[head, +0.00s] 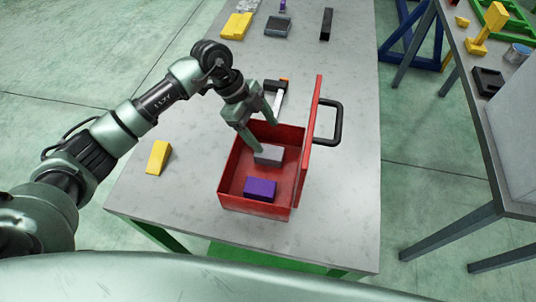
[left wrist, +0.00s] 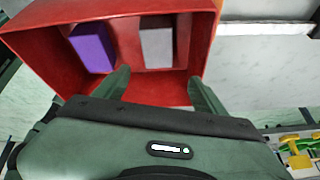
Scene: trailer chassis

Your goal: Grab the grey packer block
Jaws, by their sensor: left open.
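The grey packer block (head: 268,155) lies in the red toolbox (head: 226,178), on its floor towards the middle. It also shows in the left wrist view (left wrist: 157,45), beyond and between my fingers. A purple block (head: 260,188) lies in the same box, nearer to me; in the left wrist view it is at the left (left wrist: 92,48). My left gripper (head: 267,138) is open and empty above the box, with its fingertips pointing down near the grey block. I cannot tell whether a fingertip touches the block. My right gripper is not in view.
The box's red lid (head: 311,135) stands upright on its right side, with a black handle (head: 328,122). A hammer-like tool (head: 276,92) lies just behind the box. A yellow block (head: 159,157) lies at the table's left. The table (head: 345,190) is clear right of the box.

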